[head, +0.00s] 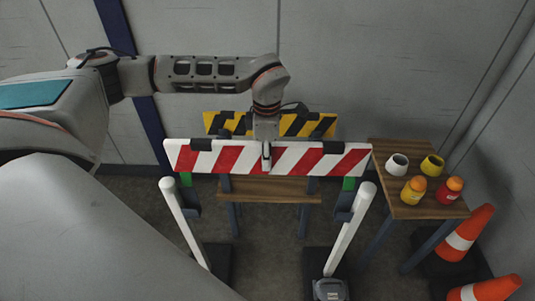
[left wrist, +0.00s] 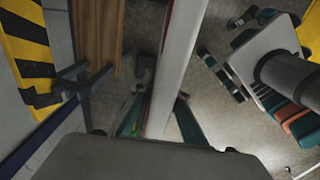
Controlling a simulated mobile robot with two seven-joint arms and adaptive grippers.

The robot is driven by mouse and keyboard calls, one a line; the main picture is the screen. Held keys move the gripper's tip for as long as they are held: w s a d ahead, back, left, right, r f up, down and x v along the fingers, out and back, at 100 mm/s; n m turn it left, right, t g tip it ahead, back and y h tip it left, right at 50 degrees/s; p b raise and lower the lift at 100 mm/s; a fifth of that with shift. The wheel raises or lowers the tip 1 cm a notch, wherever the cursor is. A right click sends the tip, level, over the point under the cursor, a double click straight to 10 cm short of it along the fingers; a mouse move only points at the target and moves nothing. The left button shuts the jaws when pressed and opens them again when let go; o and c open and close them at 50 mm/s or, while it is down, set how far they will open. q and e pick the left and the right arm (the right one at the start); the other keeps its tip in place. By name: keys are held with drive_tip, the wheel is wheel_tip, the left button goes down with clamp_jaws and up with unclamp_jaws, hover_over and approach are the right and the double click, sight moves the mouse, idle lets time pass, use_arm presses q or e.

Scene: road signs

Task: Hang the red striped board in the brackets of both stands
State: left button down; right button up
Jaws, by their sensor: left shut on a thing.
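The red and white striped board (head: 218,160) is level in the head view, its lower edge just above the tops of two white stands. My left gripper (head: 266,155) is shut on the middle of its upper edge. The board also shows from above, as a long pale strip, in the left wrist view (left wrist: 180,65). The left stand (head: 188,228) and right stand (head: 349,233) lean outward at the top. Dark brackets show beside their upper parts, the right one (head: 344,208) more clearly. Whether the board touches the brackets cannot be told. Green pieces show under both board ends.
A yellow and black board (head: 310,125) stands behind, by a wooden table (head: 268,189). A side table (head: 398,210) at right holds several small pots and jars. Two orange cones (head: 467,234) stand near it. A grey part, perhaps my right gripper (head: 330,289), shows at the bottom edge.

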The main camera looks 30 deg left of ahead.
sight(267, 173)
use_arm(q)
drive_tip(key=shift+s+d, duration=0.1)
drive_tip(key=shift+f, duration=2.6)
drive_tip(key=shift+f+b, duration=0.4)
drive_tip(key=shift+f, duration=0.3)
drive_tip(key=shift+f+b, duration=0.4)
drive_tip(key=shift+f, duration=0.2)
wheel_tip(267, 173, down, 15)
drive_tip(key=b, duration=0.8)
use_arm(e)
wheel_tip(267, 173, down, 8)
drive_tip(key=a, duration=0.2)
drive_tip(key=shift+r+y, duration=0.15)
drive_tip(key=shift+y, duration=0.15)
